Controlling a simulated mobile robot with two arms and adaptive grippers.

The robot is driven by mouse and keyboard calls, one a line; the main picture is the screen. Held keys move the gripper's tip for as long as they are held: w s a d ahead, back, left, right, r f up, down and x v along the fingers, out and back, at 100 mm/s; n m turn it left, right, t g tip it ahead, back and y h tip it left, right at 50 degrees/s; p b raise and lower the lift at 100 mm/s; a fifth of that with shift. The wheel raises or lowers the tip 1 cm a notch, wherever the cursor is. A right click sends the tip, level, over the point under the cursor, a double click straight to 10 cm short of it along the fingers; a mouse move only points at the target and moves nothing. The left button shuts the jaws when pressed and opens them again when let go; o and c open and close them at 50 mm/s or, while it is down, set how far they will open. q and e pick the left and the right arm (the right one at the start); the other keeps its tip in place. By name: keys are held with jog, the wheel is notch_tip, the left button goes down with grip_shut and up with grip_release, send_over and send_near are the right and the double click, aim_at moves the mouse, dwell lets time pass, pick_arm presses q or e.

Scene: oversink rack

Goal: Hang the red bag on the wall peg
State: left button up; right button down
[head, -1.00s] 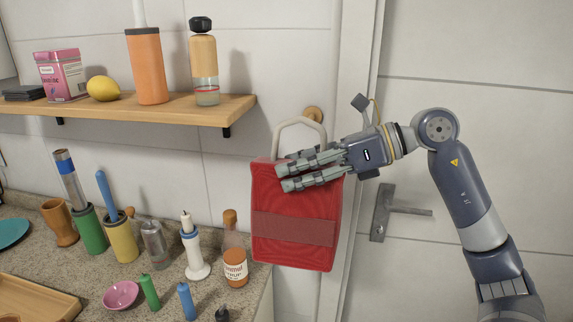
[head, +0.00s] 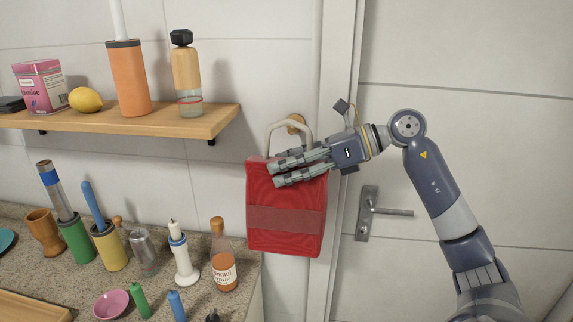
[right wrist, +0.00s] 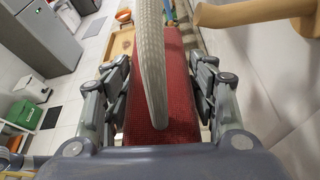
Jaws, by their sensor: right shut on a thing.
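The red bag (head: 285,230) hangs upright in front of the white tiled wall, with its pale loop handle (head: 270,135) standing up. My right gripper (head: 274,172) is shut on the bag near its top, fingers pointing left. The round wooden wall peg (head: 296,121) shows behind the top right of the handle. In the right wrist view the red bag (right wrist: 178,95) lies between my fingers and the handle (right wrist: 152,70) rises in the middle. The wooden peg (right wrist: 245,12) is there to the right of the handle, apart from it. My left gripper is not in view.
A wooden shelf (head: 140,124) with an orange cylinder (head: 128,80), a bottle (head: 187,80) and a lemon (head: 86,99) is left of the peg. Below is a crowded counter (head: 75,283) with a syrup bottle (head: 223,268). A door handle (head: 368,211) is at right.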

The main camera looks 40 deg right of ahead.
jog(key=w+d, duration=0.1)
jog(key=w+d+f, duration=0.1)
jog(key=w+d, duration=0.1)
jog(key=d, duration=0.1)
jog(key=shift+w+f, duration=0.15)
jog(key=shift+f, duration=0.25)
dwell(0.4)
dwell(0.6)
jog(key=c, duration=0.6)
grip_release()
jog(key=shift+o, duration=0.2)
jog(key=shift+d, duration=0.1)
